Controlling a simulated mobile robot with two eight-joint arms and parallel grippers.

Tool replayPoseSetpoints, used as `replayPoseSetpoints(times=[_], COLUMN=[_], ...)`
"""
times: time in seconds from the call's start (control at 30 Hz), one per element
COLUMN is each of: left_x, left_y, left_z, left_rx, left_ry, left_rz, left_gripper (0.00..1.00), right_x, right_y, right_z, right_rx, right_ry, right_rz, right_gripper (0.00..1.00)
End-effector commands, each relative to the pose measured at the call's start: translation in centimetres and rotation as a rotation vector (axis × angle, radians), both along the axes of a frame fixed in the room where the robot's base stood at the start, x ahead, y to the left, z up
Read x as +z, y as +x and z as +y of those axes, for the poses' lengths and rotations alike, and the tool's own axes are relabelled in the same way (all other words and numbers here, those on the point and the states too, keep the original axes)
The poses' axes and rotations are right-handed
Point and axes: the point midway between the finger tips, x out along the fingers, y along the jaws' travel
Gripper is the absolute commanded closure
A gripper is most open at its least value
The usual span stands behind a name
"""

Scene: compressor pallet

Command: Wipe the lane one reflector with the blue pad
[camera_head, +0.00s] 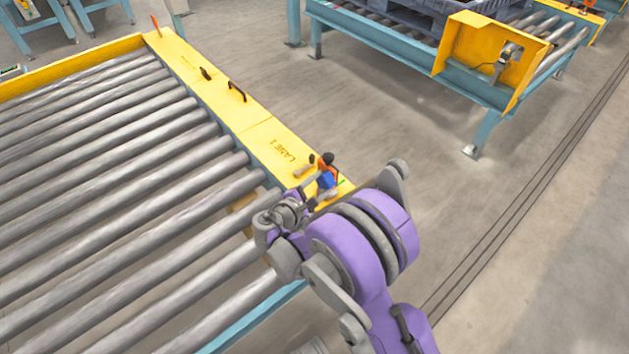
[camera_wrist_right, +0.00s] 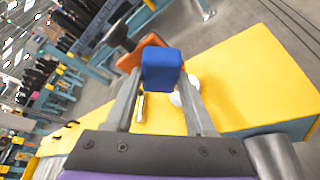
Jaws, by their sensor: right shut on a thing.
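My right gripper (camera_head: 318,187) reaches from below to the near end of the yellow rail marked LANE 1. It is shut on the blue pad (camera_head: 327,181), which also shows between the fingertips in the right wrist view (camera_wrist_right: 162,68). An orange piece with a dark top (camera_head: 325,161) stands just behind the pad and is partly hidden by it. I cannot tell whether this piece is the reflector, or whether the pad touches it. My left gripper is not in view.
The yellow rail (camera_head: 222,92) carries a dark handle (camera_head: 236,90). Grey rollers (camera_head: 110,190) fill the left. A small pale object (camera_head: 303,171) lies beside the pad. Another conveyor with a yellow bracket (camera_head: 492,55) stands at upper right. Open floor (camera_head: 430,140) lies between.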

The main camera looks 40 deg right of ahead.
Motion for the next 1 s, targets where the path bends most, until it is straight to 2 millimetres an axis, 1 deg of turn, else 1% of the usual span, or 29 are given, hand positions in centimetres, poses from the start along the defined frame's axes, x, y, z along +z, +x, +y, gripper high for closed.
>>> replayPoseSetpoints(times=[0.03, 0.13, 0.33, 0.47, 0.8, 1.0], left_x=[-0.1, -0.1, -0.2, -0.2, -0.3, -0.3], left_y=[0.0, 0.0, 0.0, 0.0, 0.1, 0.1], left_z=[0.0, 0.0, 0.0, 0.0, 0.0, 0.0], left_rx=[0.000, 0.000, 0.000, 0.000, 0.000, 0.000], left_ry=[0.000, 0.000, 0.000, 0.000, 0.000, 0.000], left_rz=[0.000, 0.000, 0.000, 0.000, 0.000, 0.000], left_gripper=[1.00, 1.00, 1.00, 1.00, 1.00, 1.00], right_x=[0.0, 0.0, 0.0, 0.0, 0.0, 0.0], right_y=[-0.6, -1.4, -1.6, -1.0, 1.7, 2.4], right_z=[-0.2, -0.3, -0.1, 0.0, 0.3, 0.3], right_rx=[-0.004, -0.005, -0.004, -0.004, -0.002, -0.002], right_ry=[-0.002, -0.002, -0.002, -0.002, -0.001, -0.001], right_rz=[0.001, 0.001, 0.001, 0.001, 0.000, 0.000], right_gripper=[0.90, 0.90, 0.90, 0.90, 0.90, 0.90])
